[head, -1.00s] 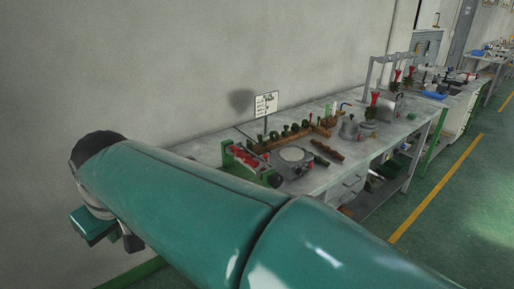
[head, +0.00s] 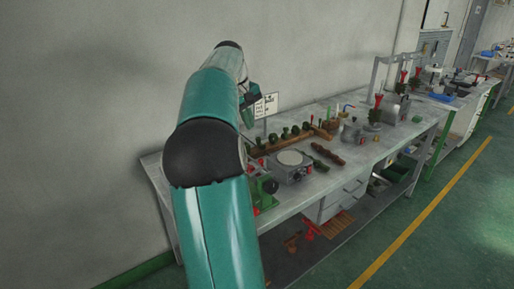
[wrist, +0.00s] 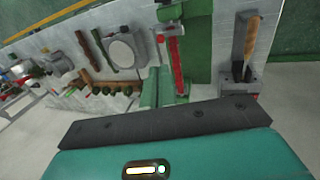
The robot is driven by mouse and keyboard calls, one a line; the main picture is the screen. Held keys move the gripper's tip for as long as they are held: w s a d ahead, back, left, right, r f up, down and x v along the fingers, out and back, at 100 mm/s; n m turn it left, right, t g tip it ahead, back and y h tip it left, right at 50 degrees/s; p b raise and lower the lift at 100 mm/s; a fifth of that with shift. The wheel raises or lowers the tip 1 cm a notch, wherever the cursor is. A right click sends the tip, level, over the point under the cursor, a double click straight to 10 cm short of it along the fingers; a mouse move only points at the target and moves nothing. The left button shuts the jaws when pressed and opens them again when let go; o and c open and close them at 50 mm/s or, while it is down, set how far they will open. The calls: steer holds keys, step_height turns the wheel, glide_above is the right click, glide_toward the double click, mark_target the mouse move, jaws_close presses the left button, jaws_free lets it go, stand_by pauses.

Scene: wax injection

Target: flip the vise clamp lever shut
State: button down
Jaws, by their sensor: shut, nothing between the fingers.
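A green fixture with a long red bar (wrist: 177,65) stands on the bench in the wrist view; it looks like the vise, but I cannot make out its clamp lever for sure. In the head view, the green fixture (head: 264,193) is partly hidden behind my arm. My gripper (head: 248,108) is shut and empty, above the back of the bench near the wall and apart from the fixture. Its dark plate (wrist: 165,123) crosses the lower wrist view, in front of the fixture's near end; the fingertips are not clear.
A round-topped grey device (head: 290,164) and a wooden rack (head: 290,138) stand beside the fixture. A small sign (head: 266,105) rises near my gripper. A wooden-handled tool (wrist: 252,42) stands in a grey holder (wrist: 238,75). The wall is close behind the bench.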

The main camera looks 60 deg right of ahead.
mark_target(260, 160)
steer(key=x, duration=1.4)
steer(key=shift+w+a, duration=0.1)
steer(key=shift+s+d+f+t+y, duration=0.25)
steer(key=shift+d+y, duration=0.1)
steer(key=shift+y, duration=0.1)
steer(key=shift+s+d+f+t+y, duration=0.15)
steer(key=shift+d+t+y, duration=0.1)
steer(key=shift+d+y, duration=0.15)
steer(key=shift+s+d+f+y, duration=0.1)
steer(key=shift+d+f+y, duration=0.15)
steer(key=shift+d+f, duration=0.05)
steer(key=shift+a, duration=0.1)
steer(key=shift+w+a+r, duration=0.3)
steer(key=shift+a, duration=0.25)
steer(key=shift+r, duration=0.1)
